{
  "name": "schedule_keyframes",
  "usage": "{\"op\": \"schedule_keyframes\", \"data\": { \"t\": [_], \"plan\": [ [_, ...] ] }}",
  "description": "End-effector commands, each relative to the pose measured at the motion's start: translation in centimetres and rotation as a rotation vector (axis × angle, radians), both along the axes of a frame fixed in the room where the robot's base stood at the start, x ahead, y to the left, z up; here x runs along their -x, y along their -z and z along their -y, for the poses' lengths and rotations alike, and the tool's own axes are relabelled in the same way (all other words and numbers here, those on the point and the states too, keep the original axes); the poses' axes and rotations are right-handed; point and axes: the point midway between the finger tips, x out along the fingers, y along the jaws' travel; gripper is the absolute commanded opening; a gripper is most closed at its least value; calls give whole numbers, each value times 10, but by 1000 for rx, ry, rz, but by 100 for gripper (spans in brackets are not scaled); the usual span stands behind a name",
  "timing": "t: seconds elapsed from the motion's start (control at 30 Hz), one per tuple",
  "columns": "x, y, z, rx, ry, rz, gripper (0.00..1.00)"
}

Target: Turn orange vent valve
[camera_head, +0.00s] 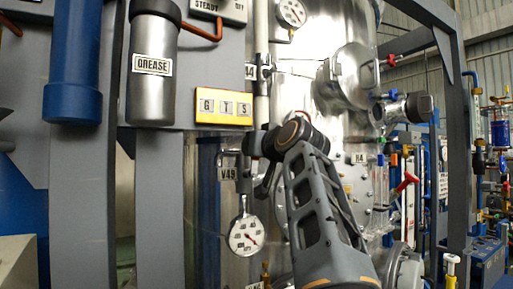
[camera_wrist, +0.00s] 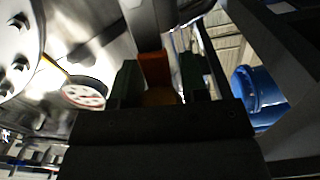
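In the wrist view, an orange block-like piece (camera_wrist: 155,72), apparently the vent valve's handle, lies between the two dark fingers of my gripper (camera_wrist: 160,82). The fingers stand apart, one on each side of it. The left finger appears very close to the orange piece; whether both fingers press on it is unclear. A grey bar or pipe shows above the orange piece. In the head view, my arm covers the gripper's fingertips and the orange valve, in front of the steel vessel (camera_head: 310,70).
A round gauge (camera_head: 246,236) hangs left of my arm; a gauge (camera_wrist: 85,93) also shows in the wrist view. A grease cylinder (camera_head: 153,90) and yellow-framed GTS sign (camera_head: 224,106) are on the left. A grey post (camera_head: 457,130) stands right. A blue round object (camera_wrist: 258,92) is right in the wrist view.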

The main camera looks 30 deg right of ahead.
Motion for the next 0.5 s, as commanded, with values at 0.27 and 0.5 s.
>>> {"op": "schedule_keyframes", "data": {
  "t": [0.27,0.5],
  "plan": [
    [0,0,0,0,1,1,49],
    [18,1,-1,0,3,4,49]
  ]
}}
